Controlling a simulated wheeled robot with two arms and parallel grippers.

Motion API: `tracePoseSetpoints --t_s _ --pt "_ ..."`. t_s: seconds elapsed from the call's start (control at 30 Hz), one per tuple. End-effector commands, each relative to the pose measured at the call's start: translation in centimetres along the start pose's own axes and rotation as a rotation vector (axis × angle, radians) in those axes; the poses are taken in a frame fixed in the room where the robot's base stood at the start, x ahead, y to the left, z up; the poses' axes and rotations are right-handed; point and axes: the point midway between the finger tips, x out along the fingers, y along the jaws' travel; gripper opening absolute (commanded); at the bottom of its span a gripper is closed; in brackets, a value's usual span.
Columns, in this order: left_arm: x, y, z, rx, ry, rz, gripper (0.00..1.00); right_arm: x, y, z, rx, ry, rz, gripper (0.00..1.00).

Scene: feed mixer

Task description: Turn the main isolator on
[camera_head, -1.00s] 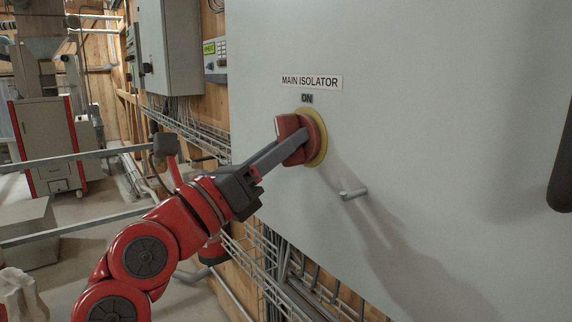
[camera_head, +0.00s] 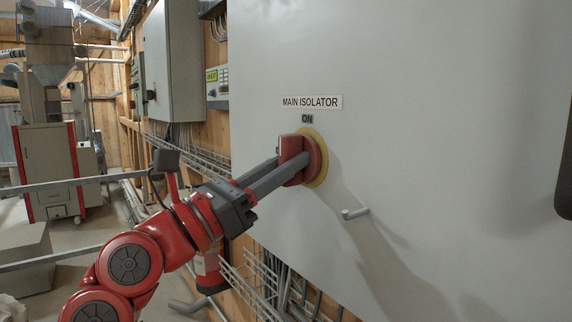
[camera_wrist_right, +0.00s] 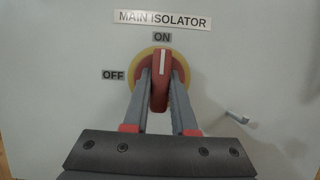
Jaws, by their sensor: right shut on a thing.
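The main isolator is a red rotary handle (camera_head: 291,150) on a round yellow plate (camera_head: 319,149), mounted on the pale grey cabinet door. In the right wrist view, the handle (camera_wrist_right: 160,82) stands upright and its white line points up at the ON label (camera_wrist_right: 162,37). The OFF label (camera_wrist_right: 113,75) is to its left. My right gripper (camera_head: 288,168) has its two grey fingers shut on the handle, one on each side. The fingers hide part of the handle's sides and plate. My left gripper is not in view.
A MAIN ISOLATOR sign (camera_head: 311,102) is above the handle. A small metal peg (camera_head: 355,213) sticks out of the door (camera_head: 450,120) below right. A dark elongated thing (camera_head: 565,170) is at the right edge. Wire cable trays (camera_head: 262,275) run below left.

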Motion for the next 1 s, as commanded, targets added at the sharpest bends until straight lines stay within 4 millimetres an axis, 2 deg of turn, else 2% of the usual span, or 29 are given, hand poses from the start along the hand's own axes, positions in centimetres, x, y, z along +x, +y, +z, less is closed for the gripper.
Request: tracePoseSetpoints --t_s 0.1,0.13,0.27,0.3,0.57,0.67,0.87,1.0 --pt "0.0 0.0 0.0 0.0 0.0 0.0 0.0 0.0 0.0 0.0 0.001 0.0 0.0 0.0" --pt "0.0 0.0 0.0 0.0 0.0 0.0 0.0 0.0 0.0 0.0 0.001 0.0 0.0 0.29" --pt "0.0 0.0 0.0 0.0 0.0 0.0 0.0 0.0 0.0 0.0 0.001 0.0 0.0 0.52" --pt "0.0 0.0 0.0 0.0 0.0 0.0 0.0 0.0 0.0 0.0 0.001 0.0 0.0 0.55" --pt "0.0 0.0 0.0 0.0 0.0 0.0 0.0 -0.1 0.0 0.0 0.0 0.0 0.0 0.55" --pt "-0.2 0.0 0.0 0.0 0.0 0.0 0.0 -0.6 0.0 0.0 0.0 0.0 0.001 0.55" --pt "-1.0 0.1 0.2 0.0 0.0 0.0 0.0 -4.3 0.1 -0.1 0.0 -0.002 0.004 0.55" --pt "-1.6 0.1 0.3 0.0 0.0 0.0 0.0 -8.2 0.1 0.0 0.0 -0.004 0.005 0.55"
